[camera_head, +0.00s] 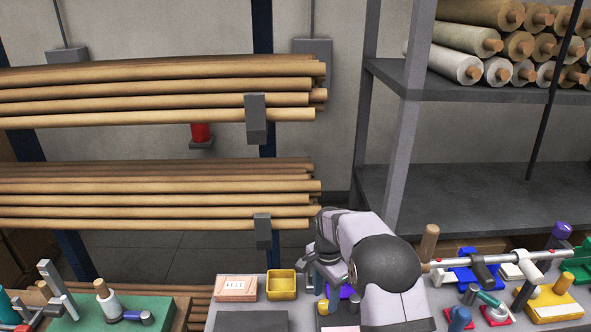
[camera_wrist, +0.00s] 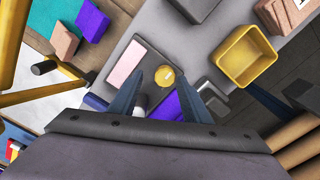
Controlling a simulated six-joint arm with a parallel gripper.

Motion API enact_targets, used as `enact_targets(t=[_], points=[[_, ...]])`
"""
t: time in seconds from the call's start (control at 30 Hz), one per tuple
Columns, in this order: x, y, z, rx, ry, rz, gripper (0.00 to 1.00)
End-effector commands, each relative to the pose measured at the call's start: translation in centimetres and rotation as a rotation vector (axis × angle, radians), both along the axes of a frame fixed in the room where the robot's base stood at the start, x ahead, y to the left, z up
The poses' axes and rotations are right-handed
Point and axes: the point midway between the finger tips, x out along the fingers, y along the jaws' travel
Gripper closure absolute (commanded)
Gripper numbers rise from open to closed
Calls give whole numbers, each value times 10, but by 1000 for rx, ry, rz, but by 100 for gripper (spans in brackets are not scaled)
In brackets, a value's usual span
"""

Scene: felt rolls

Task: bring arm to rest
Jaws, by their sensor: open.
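My arm reaches down over the workbench (camera_head: 224,321) in the head view, and my gripper (camera_head: 324,288) hangs low over its middle part. In the wrist view my gripper (camera_wrist: 172,78) has its two dark fingers spread apart, with nothing held between them. A small yellow round-topped piece (camera_wrist: 165,76) shows between the fingertips. A purple block (camera_wrist: 178,104) lies below and between the fingers; whether a finger touches it is unclear. A grey block with a pink top (camera_wrist: 126,63) lies beside the left finger. My arm hides part of the bench in the head view.
A yellow bin (camera_head: 281,286) and a box lettered FELT (camera_head: 237,289) stand left of my gripper. Long rolls (camera_head: 160,95) lie on racks behind. A metal bar (camera_head: 498,257) and several coloured tools crowd the right. A grey shelf post (camera_head: 397,140) rises behind my arm.

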Motion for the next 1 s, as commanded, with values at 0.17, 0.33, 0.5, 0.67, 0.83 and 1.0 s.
enact_targets(t=[0.17,0.33,0.5,0.67,0.83,1.0], points=[[-40,7,28,-25,40,80,56],[-95,10,54,-57,92,178,56],[-138,9,70,-81,133,252,56],[-173,5,80,-97,161,316,56],[-207,-4,80,-95,179,407,56],[-229,-14,68,-65,168,523,56]])
